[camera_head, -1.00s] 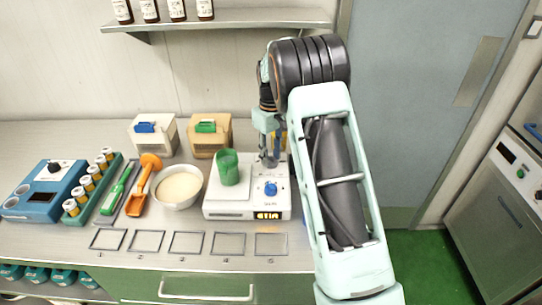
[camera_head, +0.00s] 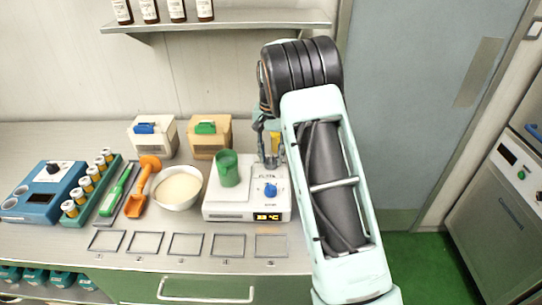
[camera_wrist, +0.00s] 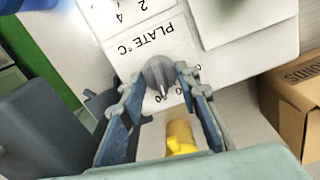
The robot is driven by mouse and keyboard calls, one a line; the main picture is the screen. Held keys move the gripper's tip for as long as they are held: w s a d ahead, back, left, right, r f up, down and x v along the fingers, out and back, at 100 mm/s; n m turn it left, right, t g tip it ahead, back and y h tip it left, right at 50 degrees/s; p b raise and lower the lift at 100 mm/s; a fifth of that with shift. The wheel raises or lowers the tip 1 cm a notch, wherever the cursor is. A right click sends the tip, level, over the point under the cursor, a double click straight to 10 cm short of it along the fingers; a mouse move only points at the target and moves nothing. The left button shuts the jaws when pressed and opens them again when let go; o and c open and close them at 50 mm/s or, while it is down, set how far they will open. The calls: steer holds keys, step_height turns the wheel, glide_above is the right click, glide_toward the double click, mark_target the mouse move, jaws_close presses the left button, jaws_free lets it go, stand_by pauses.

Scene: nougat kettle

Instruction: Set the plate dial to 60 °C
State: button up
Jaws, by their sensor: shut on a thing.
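The white hotplate unit (camera_head: 228,213) stands on the bench, with a green beaker (camera_head: 228,168) on its plate. Its display (camera_head: 267,217) is lit and shows a °C value that looks like 33, though the digits are small. The grey plate dial (camera_wrist: 158,74), beside the printed "PLATE °C", is in the wrist view; a pale pointer line shows on it. My gripper (camera_wrist: 157,84) is shut on this dial, one finger on each side. In the head view my gripper (camera_head: 271,160) is at the unit's back right. A blue knob (camera_head: 270,190) sits nearer the front.
A white bowl of pale powder (camera_head: 178,187), an orange scoop (camera_head: 137,204) and a rack of vials (camera_head: 88,187) stand to the left. Two small boxes (camera_head: 210,138) stand behind. A yellow object (camera_wrist: 180,137) is close beyond the dial. Marked squares (camera_head: 228,245) in front are empty.

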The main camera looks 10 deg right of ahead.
mark_target(271, 158)
steer(key=shift+m, duration=1.2)
steer(key=o, duration=1.2)
steer(key=shift+c, duration=0.2)
step_height(271, 158, up, 12)
